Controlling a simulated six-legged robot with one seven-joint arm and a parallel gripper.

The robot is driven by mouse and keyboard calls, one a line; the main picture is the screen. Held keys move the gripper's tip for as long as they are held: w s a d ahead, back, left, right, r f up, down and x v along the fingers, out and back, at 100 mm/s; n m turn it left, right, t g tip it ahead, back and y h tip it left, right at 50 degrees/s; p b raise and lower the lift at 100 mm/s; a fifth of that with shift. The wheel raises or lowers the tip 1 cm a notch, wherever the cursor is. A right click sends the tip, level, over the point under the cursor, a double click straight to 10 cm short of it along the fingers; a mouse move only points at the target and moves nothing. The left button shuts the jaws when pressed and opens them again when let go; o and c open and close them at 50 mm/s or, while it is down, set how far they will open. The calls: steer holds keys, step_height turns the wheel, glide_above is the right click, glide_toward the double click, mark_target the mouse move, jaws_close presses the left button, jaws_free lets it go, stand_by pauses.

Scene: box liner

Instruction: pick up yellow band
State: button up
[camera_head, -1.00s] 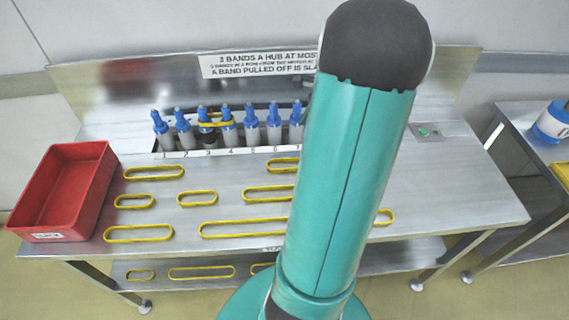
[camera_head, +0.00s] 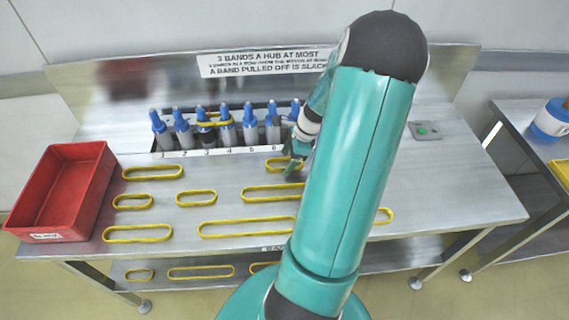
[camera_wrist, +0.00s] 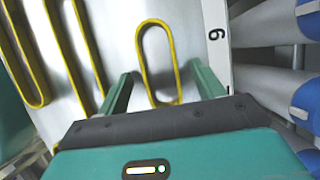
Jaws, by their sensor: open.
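My gripper (camera_head: 296,157) is open over the back of the bench, just in front of the numbered hubs. In the wrist view its two fingers (camera_wrist: 163,84) stand on either side of the near end of a short yellow band (camera_wrist: 142,62), with nothing between them but that band's area. This band (camera_head: 268,165) lies flat by the number 6 label and is partly hidden by my gripper in the head view. Other yellow bands (camera_head: 153,179) of different lengths lie on the bench. One yellow band (camera_head: 214,124) is around hubs 3 and 4.
A red bin (camera_head: 62,216) stands at the bench's left end. A row of blue-topped hubs (camera_head: 226,130) stands behind the label strip, close to my gripper. More bands lie on the lower shelf (camera_head: 152,291). A second bench is at right.

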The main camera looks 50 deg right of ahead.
steer(key=shift+f, duration=0.2)
steer(key=c, duration=1.1)
steer(key=shift+o, duration=0.2)
steer(key=shift+r, duration=0.1)
steer(key=shift+r, duration=0.55)
steer(key=s+a+r, duration=0.9)
steer(key=a+r, duration=0.1)
steer(key=r, duration=0.1)
steer(key=shift+a+r, duration=0.35)
